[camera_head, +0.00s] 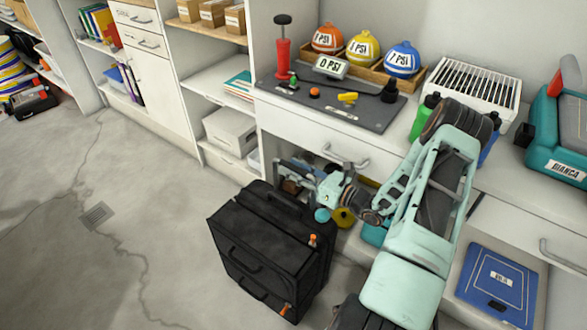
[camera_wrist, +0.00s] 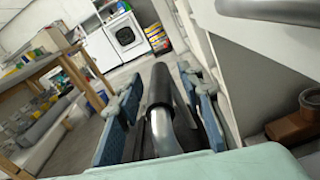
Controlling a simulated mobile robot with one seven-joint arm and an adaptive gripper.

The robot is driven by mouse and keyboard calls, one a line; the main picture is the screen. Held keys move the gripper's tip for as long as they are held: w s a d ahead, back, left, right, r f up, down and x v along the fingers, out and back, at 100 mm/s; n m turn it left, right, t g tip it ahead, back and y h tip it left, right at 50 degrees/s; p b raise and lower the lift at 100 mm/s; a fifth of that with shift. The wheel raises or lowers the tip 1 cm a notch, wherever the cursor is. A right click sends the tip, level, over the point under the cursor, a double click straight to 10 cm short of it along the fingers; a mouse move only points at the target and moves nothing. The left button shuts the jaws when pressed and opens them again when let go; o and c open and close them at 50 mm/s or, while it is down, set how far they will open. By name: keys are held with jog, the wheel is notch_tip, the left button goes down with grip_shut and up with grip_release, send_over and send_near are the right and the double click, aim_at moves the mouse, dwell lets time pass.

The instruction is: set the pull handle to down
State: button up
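A black upright suitcase (camera_head: 265,245) stands on the floor in front of the shelving. In the wrist view a handle with a black grip (camera_wrist: 158,88) and a bent silver tube (camera_wrist: 163,132) runs between my fingers. It looks like the suitcase's pull handle; its join to the case is out of the wrist view. My gripper (camera_head: 302,176) is above the suitcase's back edge, close to the shelving. In the wrist view my gripper (camera_wrist: 160,92) is open, one finger on each side of the grip, with gaps visible. In the head view my fingers obscure the handle, so its height is unclear.
A white drawer with a silver handle (camera_head: 346,160) is just behind my gripper. A worktop mat (camera_head: 340,108) bears a red pump and an orange part. Open floor (camera_head: 130,220) lies left of the suitcase. A wooden table (camera_wrist: 45,68) is at left in the wrist view.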

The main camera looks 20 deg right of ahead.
jog(key=v, duration=1.2)
